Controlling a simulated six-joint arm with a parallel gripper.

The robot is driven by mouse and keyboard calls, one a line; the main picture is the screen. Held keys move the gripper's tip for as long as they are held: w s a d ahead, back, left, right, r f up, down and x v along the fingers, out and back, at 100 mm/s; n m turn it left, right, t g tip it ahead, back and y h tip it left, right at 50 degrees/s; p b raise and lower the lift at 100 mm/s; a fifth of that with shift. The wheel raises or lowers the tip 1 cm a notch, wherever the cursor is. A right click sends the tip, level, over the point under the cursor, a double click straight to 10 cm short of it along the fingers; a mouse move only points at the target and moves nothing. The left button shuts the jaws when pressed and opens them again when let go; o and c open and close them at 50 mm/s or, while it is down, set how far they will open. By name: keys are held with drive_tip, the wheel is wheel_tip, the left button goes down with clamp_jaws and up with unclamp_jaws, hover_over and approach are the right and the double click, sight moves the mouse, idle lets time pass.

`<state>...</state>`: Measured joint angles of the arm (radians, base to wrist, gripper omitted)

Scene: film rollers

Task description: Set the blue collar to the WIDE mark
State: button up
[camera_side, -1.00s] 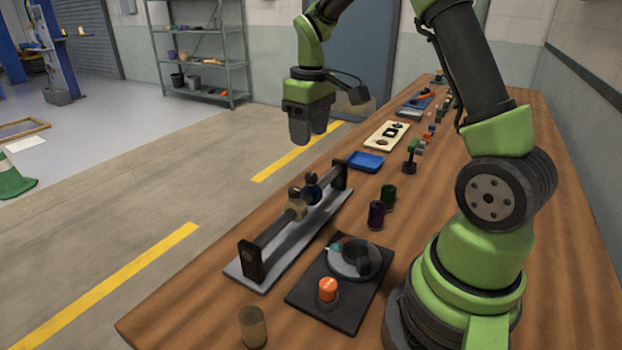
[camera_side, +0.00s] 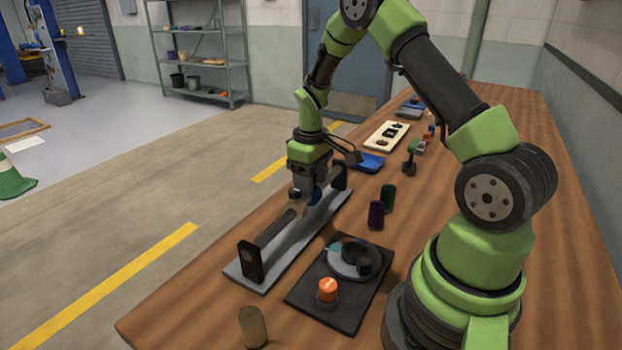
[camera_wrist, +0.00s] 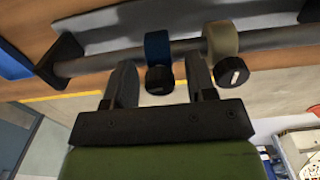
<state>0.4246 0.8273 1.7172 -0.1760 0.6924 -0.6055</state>
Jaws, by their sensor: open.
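The blue collar (camera_wrist: 157,46) sits on a dark horizontal rail (camera_wrist: 95,66), with a black knob (camera_wrist: 160,80) on its side. In the side view the blue collar (camera_side: 317,196) is mostly hidden by my gripper (camera_side: 305,200). My gripper, also in the wrist view (camera_wrist: 160,78), is open. Its two fingers stand on either side of the blue collar, with a gap to the left. A cream collar (camera_wrist: 222,40) with a white-marked black knob sits just right of the right finger. No WIDE mark is legible on the rail or the grey base plate (camera_side: 238,268).
A black board with a round dial (camera_side: 345,270) and an orange knob (camera_side: 327,290) lies right of the rail. Purple (camera_side: 376,214) and green (camera_side: 388,197) cylinders stand nearby. A blue tray (camera_side: 368,162) lies beyond the rail's far end. A tan cylinder (camera_side: 253,327) stands at the front.

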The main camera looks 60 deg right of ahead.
sight(333, 170)
clamp_jaws()
drive_tip(key=d, duration=1)
unclamp_jaws()
